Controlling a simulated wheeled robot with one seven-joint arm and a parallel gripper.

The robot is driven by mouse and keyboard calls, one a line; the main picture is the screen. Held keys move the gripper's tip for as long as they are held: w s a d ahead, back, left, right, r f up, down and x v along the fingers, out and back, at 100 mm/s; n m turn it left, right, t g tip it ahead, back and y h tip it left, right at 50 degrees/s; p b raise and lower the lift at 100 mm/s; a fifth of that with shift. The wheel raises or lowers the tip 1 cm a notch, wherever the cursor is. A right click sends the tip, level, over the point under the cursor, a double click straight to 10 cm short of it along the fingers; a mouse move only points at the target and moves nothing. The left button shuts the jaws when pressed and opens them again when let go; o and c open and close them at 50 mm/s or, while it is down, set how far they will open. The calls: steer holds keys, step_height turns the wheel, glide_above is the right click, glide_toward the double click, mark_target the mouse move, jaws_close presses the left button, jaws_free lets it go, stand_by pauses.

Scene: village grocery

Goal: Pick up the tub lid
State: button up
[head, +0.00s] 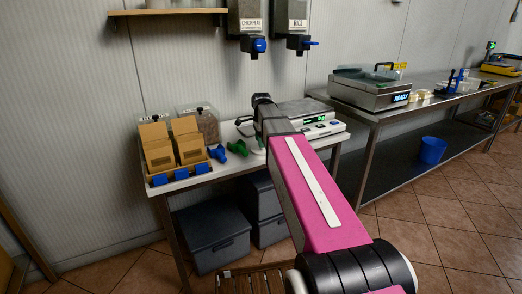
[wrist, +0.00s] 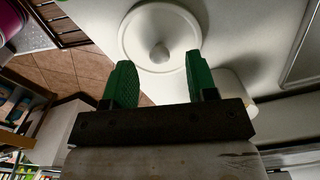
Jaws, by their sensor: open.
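The tub lid (wrist: 137,37) is a round, pale disc with a raised rim and a small central knob (wrist: 160,50), at the top middle of the wrist view. My gripper (wrist: 159,60) has two green fingers, spread apart and empty. The knob appears between and just beyond the fingertips, with a visible gap on each side. I cannot tell how far the fingers are from the lid in depth. In the head view, my arm hides most of the area around the lid.
The white table (head: 188,184) holds cardboard boxes (head: 157,147) in a blue-fronted holder, a blue scoop (head: 218,153) and a scale (head: 320,129). Dispensers (head: 246,22) hang above. Grey bins (head: 205,235) stand below.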

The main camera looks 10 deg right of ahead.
step_height(320, 180, down, 2)
steer(key=shift+f, duration=0.15)
jaws_close()
stand_by(0.3)
